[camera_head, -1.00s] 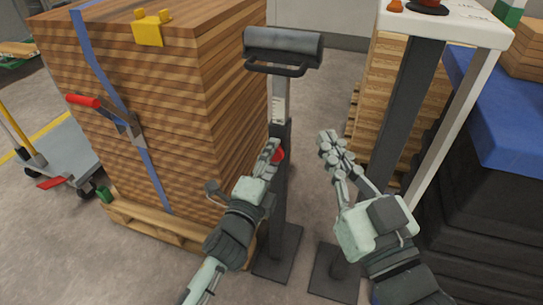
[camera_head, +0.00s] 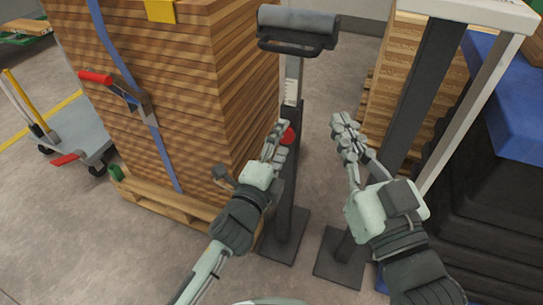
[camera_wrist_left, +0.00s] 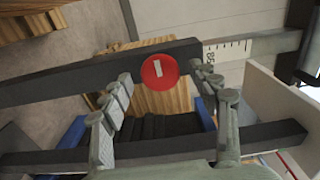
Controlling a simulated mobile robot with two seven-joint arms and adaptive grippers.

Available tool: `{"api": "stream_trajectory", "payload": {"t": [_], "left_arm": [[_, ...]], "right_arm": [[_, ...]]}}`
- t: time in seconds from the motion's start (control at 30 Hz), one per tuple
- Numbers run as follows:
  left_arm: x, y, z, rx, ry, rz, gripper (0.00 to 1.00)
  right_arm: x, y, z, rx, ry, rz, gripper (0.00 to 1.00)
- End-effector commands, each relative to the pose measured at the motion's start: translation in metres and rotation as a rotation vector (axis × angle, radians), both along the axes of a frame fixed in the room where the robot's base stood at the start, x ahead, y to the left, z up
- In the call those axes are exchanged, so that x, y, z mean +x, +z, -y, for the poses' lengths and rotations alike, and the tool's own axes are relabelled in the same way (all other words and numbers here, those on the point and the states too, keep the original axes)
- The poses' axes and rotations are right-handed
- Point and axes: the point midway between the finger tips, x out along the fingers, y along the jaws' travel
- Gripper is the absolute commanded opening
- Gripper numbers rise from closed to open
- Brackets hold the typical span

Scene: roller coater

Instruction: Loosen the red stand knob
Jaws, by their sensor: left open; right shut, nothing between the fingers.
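The red stand knob (camera_head: 288,136) sits on the dark lower post of the roller stand (camera_head: 291,178). In the left wrist view the knob (camera_wrist_left: 159,71) is a round red disc with a pale bar mark, facing the camera. My left gripper (camera_head: 279,140) is open at the knob. In the wrist view its fingertips (camera_wrist_left: 161,82) lie on either side of the knob, with gaps showing; contact cannot be told. The stand's scale (camera_wrist_left: 228,50) shows beside the post. My right gripper (camera_head: 346,129) is shut and empty, right of the stand.
A strapped stack of boards (camera_head: 185,100) on a pallet (camera_head: 165,205) stands close left of my left gripper. A white-framed machine (camera_head: 470,105) and blue-topped dark stack (camera_head: 515,110) are at the right. The roller (camera_head: 297,20) tops the stand. Floor between stand and machine is narrow.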

Motion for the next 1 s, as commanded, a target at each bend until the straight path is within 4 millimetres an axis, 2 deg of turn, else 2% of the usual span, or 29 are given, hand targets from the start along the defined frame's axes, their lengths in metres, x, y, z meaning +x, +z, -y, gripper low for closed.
{"api": "stream_trajectory", "payload": {"t": [0.3,0.5,0.7,1.0], "left_arm": [[-0.064,-0.001,-0.021,-0.002,0.001,-0.005,0.61],[-0.094,-0.001,-0.031,-0.002,0.001,-0.004,0.61],[-0.104,0.0,-0.034,0.0,0.0,0.0,0.61],[-0.104,0.002,-0.034,-0.011,0.0,-0.001,0.6]], "right_arm": [[0.0,0.0,0.0,0.0,0.002,0.0,0.0],[-0.001,0.0,0.0,0.0,0.002,0.0,0.0],[-0.001,0.0,0.0,0.0,0.002,0.001,0.0],[-0.001,0.0,-0.001,0.0,0.003,0.001,0.0]]}}
